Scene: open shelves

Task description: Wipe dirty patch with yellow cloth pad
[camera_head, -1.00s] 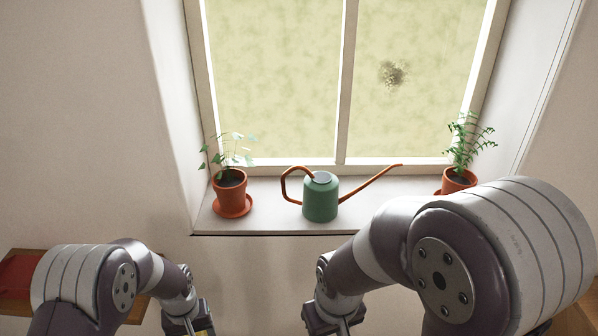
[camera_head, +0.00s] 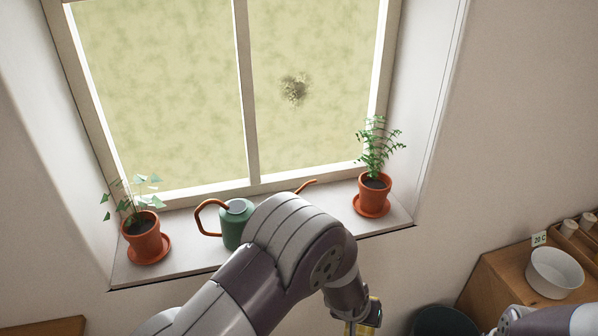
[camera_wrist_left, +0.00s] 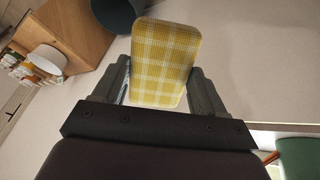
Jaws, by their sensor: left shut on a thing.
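The dirty patch (camera_head: 294,90) is a dark speckled smudge on the right window pane. In the left wrist view, the yellow checked cloth pad (camera_wrist_left: 165,62) sits between the fingers of my left gripper (camera_wrist_left: 160,78), which is shut on it. In the head view, my left gripper (camera_head: 363,314) is at the bottom, below the sill and well below the patch; only slivers of yellow show there. My right gripper is out of view; only part of that arm shows at the lower right.
On the sill (camera_head: 190,258) stand a left potted plant (camera_head: 143,242), a green watering can (camera_head: 234,226) partly hidden by my left arm, and a right potted plant (camera_head: 374,196). A wooden cabinet (camera_head: 500,278) with a white bowl (camera_head: 554,272) and a dark bin (camera_head: 444,322) are lower right.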

